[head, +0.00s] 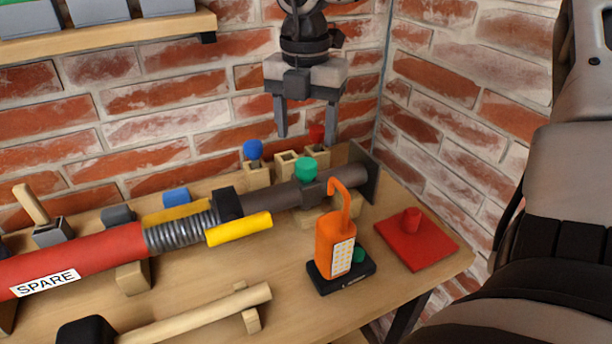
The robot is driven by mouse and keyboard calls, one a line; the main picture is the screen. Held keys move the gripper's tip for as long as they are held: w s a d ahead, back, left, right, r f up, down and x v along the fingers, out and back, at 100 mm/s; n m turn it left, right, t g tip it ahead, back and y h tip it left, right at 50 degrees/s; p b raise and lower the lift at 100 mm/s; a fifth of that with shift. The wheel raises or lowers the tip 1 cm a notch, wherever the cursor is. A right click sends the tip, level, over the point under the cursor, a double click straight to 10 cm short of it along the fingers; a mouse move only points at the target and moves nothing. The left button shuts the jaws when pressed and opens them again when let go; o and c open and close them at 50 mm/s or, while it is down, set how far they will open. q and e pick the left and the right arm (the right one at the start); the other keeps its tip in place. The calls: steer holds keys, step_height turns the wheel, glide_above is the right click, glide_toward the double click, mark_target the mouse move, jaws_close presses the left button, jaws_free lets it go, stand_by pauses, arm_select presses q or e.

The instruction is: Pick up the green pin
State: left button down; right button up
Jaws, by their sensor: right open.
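A green pin with a round head (306,168) shows at the dark metal tube (275,195), near the tube's right end. I see mainly its head; its lower part is hidden. My right gripper (306,138) hangs above it, fingers pointing down and spread apart, with nothing between them. The fingertips are a little above the green head in the picture and appear apart from it. My left gripper is not in view.
A blue pin (253,151) and a red pin (317,134) stand by wooden blocks behind the tube. An orange device (336,245) stands in front, beside a red plate (417,247). A red cylinder (75,258) and wooden-handled hammer (200,316) lie left. A brick wall is close behind.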

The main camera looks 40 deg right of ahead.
mark_target(306, 162)
steer(key=shift+w+d+f+p, duration=0.15)
steer(key=shift+f+p, duration=0.2)
steer(key=shift+f, duration=1.35)
steer(key=shift+w+d+f+p, duration=0.1)
steer(key=shift+f+p, duration=0.2)
steer(key=shift+f, duration=1.4)
steer(key=c, duration=1.1)
